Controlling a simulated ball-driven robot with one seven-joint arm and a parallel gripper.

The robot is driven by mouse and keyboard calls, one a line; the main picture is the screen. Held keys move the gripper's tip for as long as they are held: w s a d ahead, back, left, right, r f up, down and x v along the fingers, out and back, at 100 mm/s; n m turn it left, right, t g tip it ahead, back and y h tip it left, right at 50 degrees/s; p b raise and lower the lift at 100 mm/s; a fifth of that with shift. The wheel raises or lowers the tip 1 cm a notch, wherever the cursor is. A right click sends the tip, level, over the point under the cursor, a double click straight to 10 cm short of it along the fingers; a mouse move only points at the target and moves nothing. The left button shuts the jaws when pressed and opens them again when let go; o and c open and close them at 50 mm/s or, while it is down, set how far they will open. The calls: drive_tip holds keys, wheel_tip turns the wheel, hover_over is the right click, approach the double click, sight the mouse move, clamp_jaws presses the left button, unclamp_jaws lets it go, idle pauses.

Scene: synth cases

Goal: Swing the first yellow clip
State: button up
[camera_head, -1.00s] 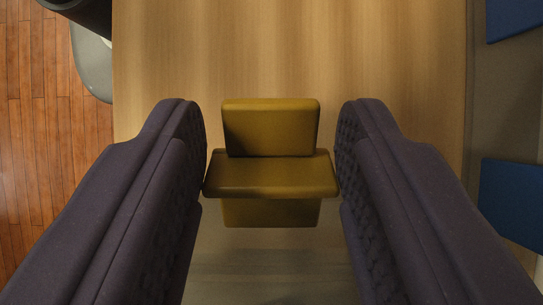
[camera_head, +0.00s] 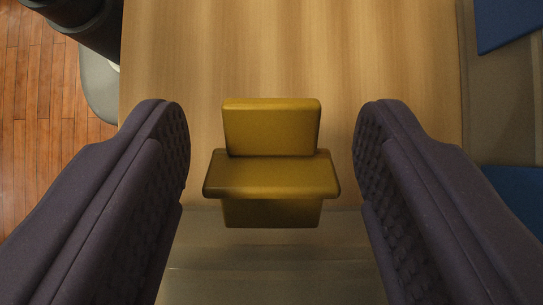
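The yellow clip (camera_head: 271,174) is in the middle of the camera_head view. It has an upright block at the back, a wider flat piece across its middle and a narrower part below. My gripper (camera_head: 271,150) is open, with one dark textured finger on each side of the clip. There is a clear gap between each finger and the clip, so neither touches it. What the lower part of the clip rests on or joins is hard to tell.
A wooden surface (camera_head: 290,50) lies behind the clip, with a greyish band in front. Blue panels (camera_head: 508,22) are at the right edge. A reddish plank floor (camera_head: 45,130), a grey rounded object (camera_head: 98,85) and a dark cylindrical shape (camera_head: 85,25) are at the left.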

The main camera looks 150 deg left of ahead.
drive_tip(key=v, duration=0.7)
drive_tip(key=shift+w+d+r+p, duration=0.2)
drive_tip(key=shift+w+r+p, duration=0.05)
drive_tip(key=shift+r+p, duration=0.05)
